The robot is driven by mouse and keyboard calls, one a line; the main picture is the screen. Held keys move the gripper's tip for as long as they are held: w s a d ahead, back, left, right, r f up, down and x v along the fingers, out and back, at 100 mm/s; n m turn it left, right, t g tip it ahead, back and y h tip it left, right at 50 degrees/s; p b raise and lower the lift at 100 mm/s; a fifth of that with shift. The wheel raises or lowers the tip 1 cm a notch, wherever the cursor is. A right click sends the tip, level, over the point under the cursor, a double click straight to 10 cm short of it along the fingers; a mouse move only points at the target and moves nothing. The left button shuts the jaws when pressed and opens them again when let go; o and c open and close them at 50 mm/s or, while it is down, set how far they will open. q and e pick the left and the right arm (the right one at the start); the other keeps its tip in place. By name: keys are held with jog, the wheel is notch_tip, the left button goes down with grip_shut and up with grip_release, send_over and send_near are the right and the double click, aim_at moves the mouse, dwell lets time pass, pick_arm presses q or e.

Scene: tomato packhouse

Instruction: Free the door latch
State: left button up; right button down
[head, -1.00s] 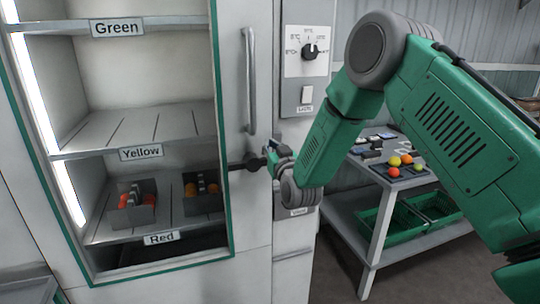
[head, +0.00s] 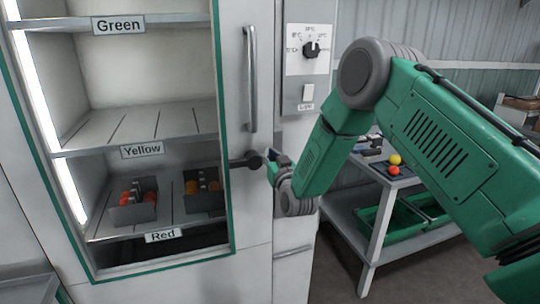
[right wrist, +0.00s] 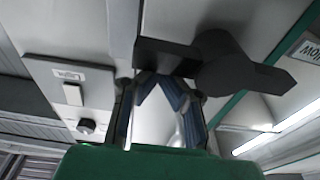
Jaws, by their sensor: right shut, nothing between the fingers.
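The door latch (head: 242,162) is a dark bar with a round hub on the white cabinet door's right side, below the long handle. It lies about level in the head view and also shows in the right wrist view (right wrist: 222,66), large and close. My right gripper (head: 272,162) is just right of the hub. In the right wrist view its shut, empty blue fingers (right wrist: 162,80) reach the latch's dark block; whether they touch it I cannot tell. My left gripper is not in view.
The grey door handle (head: 251,80) stands above the latch. A dial (head: 311,49) and light switch (head: 307,92) are on the panel at right. Shelves inside hold two boxes (head: 132,212) of tomatoes. A cart (head: 345,205) with green crates stands behind my right arm.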

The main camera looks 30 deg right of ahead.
jog(key=shift+s+d+f+m+b, duration=0.1)
jog(key=shift+d+f+m+b, duration=0.1)
jog(key=shift+f+m+b, duration=0.3)
jog(key=shift+d+f+m+b, duration=0.2)
jog(key=shift+m+b, duration=0.1)
jog(key=shift+m, duration=0.3)
jog(key=shift+f+m+h+b, duration=0.35)
jog(key=shift+m+b, duration=0.25)
jog(key=shift+m, duration=0.2)
jog(key=f+m+b, duration=0.1)
jog(key=m, duration=0.1)
jog(key=f+m+b, duration=0.1)
jog(key=m+b, duration=0.2)
jog(key=m, duration=0.1)
jog(key=shift+a+f+g+h, duration=0.3)
jog(key=shift+f+g+h, duration=0.05)
jog(key=shift+f+g, duration=0.05)
jog(key=shift+f+b, duration=0.1)
jog(key=shift+b, duration=0.3)
jog(key=shift+a, duration=0.1)
